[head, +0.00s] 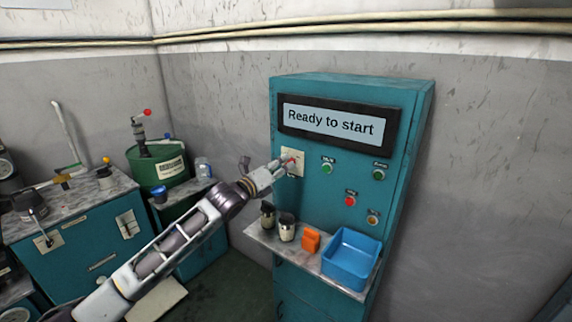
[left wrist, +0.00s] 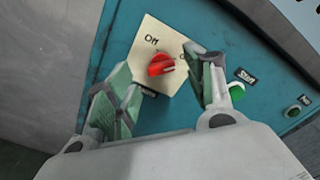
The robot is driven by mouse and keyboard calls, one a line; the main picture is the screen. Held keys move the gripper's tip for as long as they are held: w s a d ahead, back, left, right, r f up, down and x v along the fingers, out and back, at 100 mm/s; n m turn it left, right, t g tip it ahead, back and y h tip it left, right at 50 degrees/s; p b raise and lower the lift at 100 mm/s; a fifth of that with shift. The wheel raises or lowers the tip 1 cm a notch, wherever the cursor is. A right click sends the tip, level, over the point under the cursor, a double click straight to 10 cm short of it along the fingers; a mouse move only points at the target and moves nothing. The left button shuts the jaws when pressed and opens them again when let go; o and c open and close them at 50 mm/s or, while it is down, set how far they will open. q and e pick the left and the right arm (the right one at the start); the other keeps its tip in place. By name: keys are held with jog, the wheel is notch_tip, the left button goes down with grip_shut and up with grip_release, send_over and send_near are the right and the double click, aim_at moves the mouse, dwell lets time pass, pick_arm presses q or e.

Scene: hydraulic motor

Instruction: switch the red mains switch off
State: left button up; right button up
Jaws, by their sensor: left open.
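The red mains switch (left wrist: 161,65) is a rotary knob on a cream plate (left wrist: 143,42) on the teal cabinet. The plate reads "Off" at its upper left; the label on the other side is partly hidden by a finger. In the head view the red switch (head: 291,160) shows just beyond my left gripper (head: 282,168). In the left wrist view my left gripper (left wrist: 165,95) is open, its fingers on either side of the knob and apart from it. Whether the fingertips reach the plate I cannot tell. My right gripper is out of view.
The cabinet's screen (head: 334,121) reads "Ready to start". Green buttons (head: 327,167) and a red button (head: 350,201) sit right of the switch. Below, a shelf holds a blue bin (head: 351,258), an orange object (head: 310,240) and dark-topped jars (head: 287,228). A green drum (head: 158,165) stands left.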

pick_arm(q)
jog(key=x, duration=0.3)
jog(key=shift+w+d, duration=0.15)
jog(key=shift+w, duration=0.05)
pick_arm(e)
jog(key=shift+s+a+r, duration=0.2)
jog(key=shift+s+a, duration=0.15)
pick_arm(q)
jog(key=c, duration=1)
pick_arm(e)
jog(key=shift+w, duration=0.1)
